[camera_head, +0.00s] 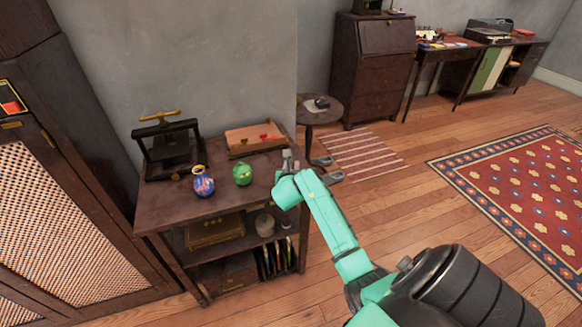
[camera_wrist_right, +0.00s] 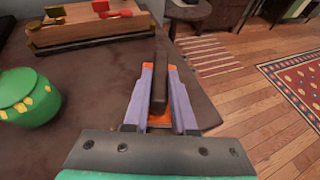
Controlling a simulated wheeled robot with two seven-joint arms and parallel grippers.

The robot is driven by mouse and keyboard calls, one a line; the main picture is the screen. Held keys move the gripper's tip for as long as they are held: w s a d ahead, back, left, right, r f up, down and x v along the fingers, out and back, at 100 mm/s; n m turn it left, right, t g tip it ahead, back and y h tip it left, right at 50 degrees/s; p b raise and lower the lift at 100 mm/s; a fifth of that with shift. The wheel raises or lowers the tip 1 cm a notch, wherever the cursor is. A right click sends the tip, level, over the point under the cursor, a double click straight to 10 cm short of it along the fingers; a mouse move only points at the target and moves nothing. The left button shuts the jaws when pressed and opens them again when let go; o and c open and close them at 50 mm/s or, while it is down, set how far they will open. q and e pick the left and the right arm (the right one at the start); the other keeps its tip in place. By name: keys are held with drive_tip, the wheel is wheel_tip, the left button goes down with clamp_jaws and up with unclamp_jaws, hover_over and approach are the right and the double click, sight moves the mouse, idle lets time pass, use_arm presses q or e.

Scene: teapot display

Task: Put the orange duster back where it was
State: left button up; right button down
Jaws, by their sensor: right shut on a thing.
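My right gripper (camera_head: 288,160) is over the right end of the dark side table (camera_head: 215,204). In the right wrist view its two pale purple fingers (camera_wrist_right: 160,80) are shut on the dark brown handle of the orange duster (camera_wrist_right: 160,120). Orange shows beneath and at the fingertips; the fingers hide most of the duster. I cannot tell whether its underside touches the tabletop. In the head view the duster is too small to make out. My left gripper is not in view.
A green pot (camera_head: 242,174) and a blue patterned vase (camera_head: 203,182) stand left of the gripper. Behind them are a wooden box with red pieces (camera_head: 254,137) and a black press (camera_head: 170,147). A small round table (camera_head: 318,112) stands beyond. Bare tabletop lies between pot and gripper.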

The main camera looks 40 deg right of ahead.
drive_tip(key=c, duration=0.7)
unclamp_jaws()
drive_tip(key=shift+c, duration=0.2)
